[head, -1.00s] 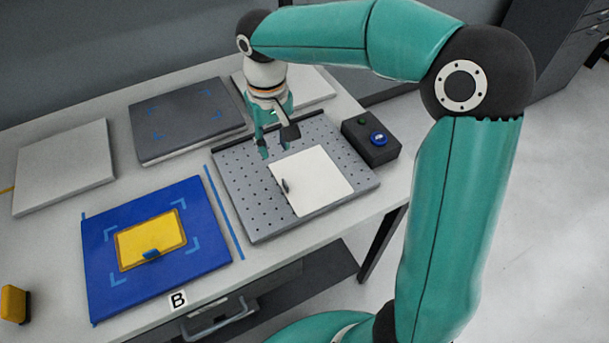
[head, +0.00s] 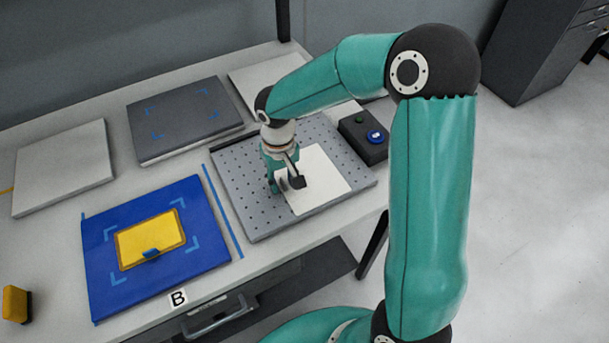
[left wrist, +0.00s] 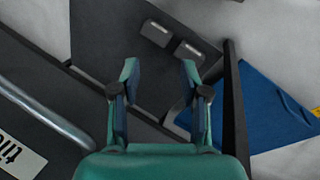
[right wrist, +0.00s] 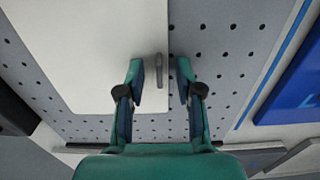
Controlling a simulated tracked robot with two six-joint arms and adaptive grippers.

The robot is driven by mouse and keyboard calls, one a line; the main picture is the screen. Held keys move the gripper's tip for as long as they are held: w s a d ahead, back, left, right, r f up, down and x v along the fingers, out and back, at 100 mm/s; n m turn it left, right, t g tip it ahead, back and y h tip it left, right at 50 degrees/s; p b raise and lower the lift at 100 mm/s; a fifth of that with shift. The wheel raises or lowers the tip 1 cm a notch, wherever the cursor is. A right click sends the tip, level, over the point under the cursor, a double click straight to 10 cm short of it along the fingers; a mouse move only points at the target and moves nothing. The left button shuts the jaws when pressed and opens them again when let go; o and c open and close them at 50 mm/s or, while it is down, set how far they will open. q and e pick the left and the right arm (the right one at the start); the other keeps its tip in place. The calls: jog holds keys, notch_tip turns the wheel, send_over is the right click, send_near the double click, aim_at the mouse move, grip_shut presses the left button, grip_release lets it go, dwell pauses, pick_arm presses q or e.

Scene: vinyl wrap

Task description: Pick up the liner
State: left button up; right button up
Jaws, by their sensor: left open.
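The liner is a white sheet (head: 325,180) with rounded corners, lying on a grey perforated plate (head: 236,190). It also shows in the right wrist view (right wrist: 95,50), where a small grey tab (right wrist: 158,68) stands at its edge. My right gripper (head: 286,188) is over that edge in the head view and hides the tab there. In the right wrist view my right gripper (right wrist: 159,73) is open, with the tab between its fingertips and gaps on both sides. My left gripper (left wrist: 160,73) is open and empty in the left wrist view, and is out of the head view.
A blue board (head: 105,275) with a yellow pad (head: 150,238) lies left of the plate. Behind are a dark grey slab (head: 180,118) and a pale panel (head: 62,165). A black button box (head: 362,140) stands right of the plate. A drawer handle (left wrist: 45,112) shows in the left wrist view.

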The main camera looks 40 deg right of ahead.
grip_shut()
dwell(0.5)
